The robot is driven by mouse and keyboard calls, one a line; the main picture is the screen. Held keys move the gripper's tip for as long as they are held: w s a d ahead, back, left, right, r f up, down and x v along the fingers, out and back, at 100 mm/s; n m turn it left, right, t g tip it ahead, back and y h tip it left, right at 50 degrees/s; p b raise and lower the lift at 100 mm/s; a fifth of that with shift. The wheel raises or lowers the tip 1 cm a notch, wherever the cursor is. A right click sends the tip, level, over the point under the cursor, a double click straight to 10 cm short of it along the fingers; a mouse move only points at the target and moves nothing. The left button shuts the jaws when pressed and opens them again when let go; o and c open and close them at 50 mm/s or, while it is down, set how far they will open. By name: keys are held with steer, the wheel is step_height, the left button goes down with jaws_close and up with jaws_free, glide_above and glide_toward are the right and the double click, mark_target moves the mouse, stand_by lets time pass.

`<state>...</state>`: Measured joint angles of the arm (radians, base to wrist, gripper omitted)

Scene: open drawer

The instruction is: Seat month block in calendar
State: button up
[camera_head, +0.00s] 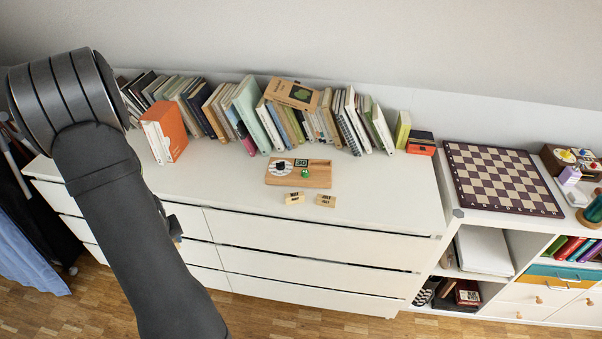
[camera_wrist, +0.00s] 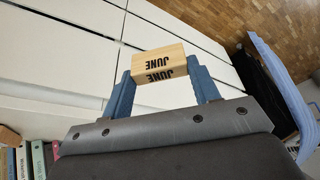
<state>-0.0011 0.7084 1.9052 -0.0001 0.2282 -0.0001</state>
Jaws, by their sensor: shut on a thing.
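My gripper (camera_wrist: 160,74) is shut on a light wooden block (camera_wrist: 158,60) marked JUNE on two faces, held between its blue fingers. In the head view only a bit of my gripper (camera_head: 174,228) shows past my arm, in front of the dresser's drawers and away from the calendar. The wooden calendar board (camera_head: 318,180) lies on the dresser top with a black-and-white round piece (camera_head: 281,168), a dark green block reading 30 (camera_head: 301,163) and a small green figure (camera_head: 305,173). Two more wooden blocks, left (camera_head: 294,198) and right (camera_head: 325,200), lie in front of it.
A row of books (camera_head: 243,112) stands behind the calendar, with an orange-and-white book (camera_head: 165,133) at left. A chessboard (camera_head: 500,178) lies on the unit at right. The dresser top (camera_head: 385,190) is clear right of the calendar.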

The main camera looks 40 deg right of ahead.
steer(key=shift+d, duration=0.1)
steer(key=w+d+r+m, duration=0.1)
steer(key=d+r, duration=0.1)
steer(key=d, duration=0.8)
steer(key=w+d+r+m+h, duration=0.1)
steer(key=d+r+m, duration=0.1)
steer(key=d, duration=0.8)
steer(key=w+d+r+m, duration=0.1)
steer(key=d+r, duration=0.2)
steer(key=d, duration=0.7)
steer(key=shift+d+r+m, duration=0.3)
steer(key=s+d+r+m, duration=0.1)
steer(key=s+d+r, duration=0.3)
steer(key=d, duration=0.5)
steer(key=s+d+r+m+h, duration=0.1)
steer(key=s+d+r, duration=0.1)
steer(key=s+d, duration=0.5)
steer(key=s+d+r+m, duration=0.1)
steer(key=s+d+r, duration=0.25)
steer(key=d, duration=0.65)
glide_toward(320, 164)
steer(key=shift+w+d+f+g, duration=0.1)
steer(key=shift+w+d+g, duration=0.1)
steer(key=shift+w, duration=0.25)
steer(key=shift+w+d+f+g, duration=0.1)
steer(key=shift+w+d+g, duration=0.1)
steer(key=shift+w, duration=0.2)
steer(key=shift+f, duration=1.95)
steer(key=shift+f, duration=0.1)
